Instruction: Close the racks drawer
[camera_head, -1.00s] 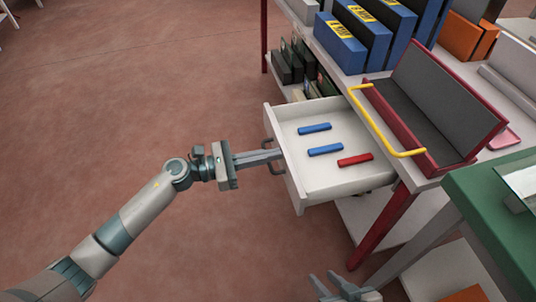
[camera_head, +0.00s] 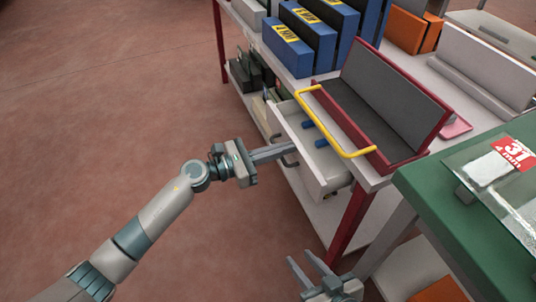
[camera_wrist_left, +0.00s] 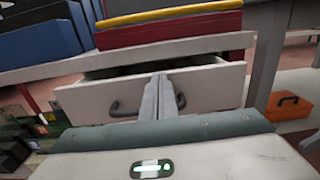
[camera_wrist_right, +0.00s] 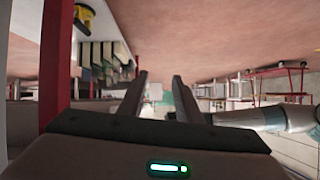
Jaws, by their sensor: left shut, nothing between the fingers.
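The white racks drawer (camera_head: 326,168) is partly open under the table top, with a short part of its tray showing. Two blue bars (camera_head: 321,142) lie inside it. In the left wrist view its front panel (camera_wrist_left: 90,98) has two dark handles, and a dark gap shows above the panel. My left gripper (camera_head: 290,148) is shut and empty, its fingertips at the middle of the drawer front between the handles; they seem to touch it. My right gripper (camera_head: 299,260) is open and empty, low and in front of the table.
Above the drawer, a dark red tray with a yellow handle (camera_head: 336,125) stands at the table edge. A green-topped table (camera_head: 440,185) with a glass pane is at the right. The floor at left is clear.

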